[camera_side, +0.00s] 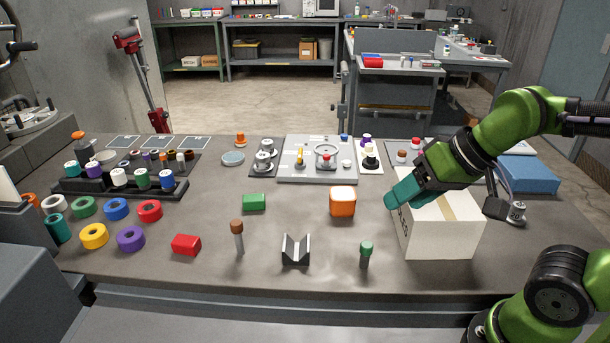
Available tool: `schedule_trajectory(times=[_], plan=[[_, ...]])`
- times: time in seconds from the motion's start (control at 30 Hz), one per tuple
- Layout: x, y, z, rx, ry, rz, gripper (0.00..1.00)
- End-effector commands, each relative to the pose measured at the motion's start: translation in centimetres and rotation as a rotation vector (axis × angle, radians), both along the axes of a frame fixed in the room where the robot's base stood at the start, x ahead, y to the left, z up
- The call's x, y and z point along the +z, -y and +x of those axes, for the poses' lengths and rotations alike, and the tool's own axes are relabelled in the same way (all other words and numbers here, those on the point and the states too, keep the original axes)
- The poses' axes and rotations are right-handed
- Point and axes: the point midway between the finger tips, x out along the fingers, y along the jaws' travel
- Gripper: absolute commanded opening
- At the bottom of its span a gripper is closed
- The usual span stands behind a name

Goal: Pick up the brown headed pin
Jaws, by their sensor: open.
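The brown headed pin (237,235) stands upright near the front of the table, with a brown head on a grey shank. It is between a red block and a dark V-shaped block. My gripper (389,202) is at the right, over the white box, well to the right of the brown headed pin and apart from it. Its teal fingers point left and down. No gap between the fingers can be made out from this side, and nothing shows held in them.
The red block (186,245), V-block (295,250), green headed pin (365,254), green block (254,202) and orange cube (342,201) stand on the table (290,225). The white box (440,232) is at right. Coloured rings (131,239) lie at left. Bare tabletop surrounds the pin.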

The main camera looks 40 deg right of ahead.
Motion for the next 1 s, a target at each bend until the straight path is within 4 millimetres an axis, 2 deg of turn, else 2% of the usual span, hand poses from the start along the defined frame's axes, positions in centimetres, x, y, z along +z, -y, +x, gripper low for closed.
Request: schedule_trajectory(times=[0.17,0.33,0.5,0.63,0.73,0.87,1.0], plan=[[-0.5,-3.5,3.7,0.143,-0.105,-0.040,0.54],[-0.9,-8.0,9.1,0.263,-0.176,-0.129,0.54],[-2.4,-13.3,14.3,0.339,-0.204,-0.241,0.54],[-3.2,-16.5,17.6,0.356,-0.191,-0.315,0.54],[-2.6,-17.5,19.6,0.337,-0.165,-0.347,0.54],[-1.4,-17.3,20.9,0.299,-0.133,-0.350,0.54],[-3.5,-17.1,21.5,0.287,-0.144,-0.349,0.54]])
